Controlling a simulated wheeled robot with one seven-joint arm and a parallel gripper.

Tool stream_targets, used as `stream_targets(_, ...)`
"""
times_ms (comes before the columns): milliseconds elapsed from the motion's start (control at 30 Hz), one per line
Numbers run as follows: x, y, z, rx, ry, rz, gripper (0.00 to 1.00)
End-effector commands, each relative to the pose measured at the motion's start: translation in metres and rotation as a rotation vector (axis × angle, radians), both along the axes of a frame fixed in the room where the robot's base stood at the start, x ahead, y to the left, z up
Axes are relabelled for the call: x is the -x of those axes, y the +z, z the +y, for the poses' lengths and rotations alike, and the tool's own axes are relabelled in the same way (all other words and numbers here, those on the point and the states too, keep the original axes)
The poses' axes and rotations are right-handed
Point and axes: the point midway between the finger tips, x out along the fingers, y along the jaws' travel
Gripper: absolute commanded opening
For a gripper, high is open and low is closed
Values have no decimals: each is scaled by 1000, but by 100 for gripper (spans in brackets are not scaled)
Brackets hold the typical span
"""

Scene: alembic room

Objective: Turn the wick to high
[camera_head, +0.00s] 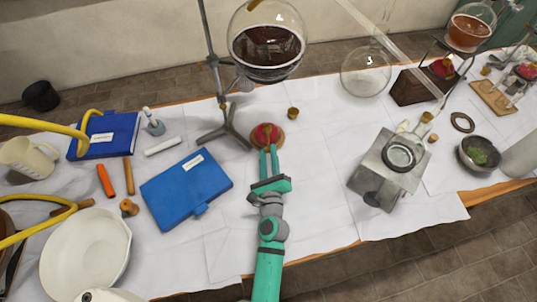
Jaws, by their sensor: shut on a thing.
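A small round burner (266,136) with a red body and a brass-coloured top stands on the white-covered table, beneath the flask of dark liquid. My gripper (268,151) reaches it from the near side, its two thin green fingers pointing away from me. The fingers are shut on a small part at the burner's near side. That part is hidden between the fingertips, so I cannot make out the wick control or its setting. No flame can be made out.
A metal stand (224,130) holds the round flask (267,45) above the burner. A blue binder (186,187) lies to the left, and a grey metal apparatus (388,172) stands to the right. The cloth right of my arm is clear.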

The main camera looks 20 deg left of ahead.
Motion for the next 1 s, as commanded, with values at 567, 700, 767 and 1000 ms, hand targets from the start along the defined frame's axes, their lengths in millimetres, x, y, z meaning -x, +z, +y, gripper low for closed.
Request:
stream_targets(567,0,0,1,0,1,0,44)
stream_targets(700,1,0,0,0,0,0,44)
stream_targets(767,4,0,-1,-1,0,0,44)
stream_targets(1000,34,-1,-14,0,1,3,44)
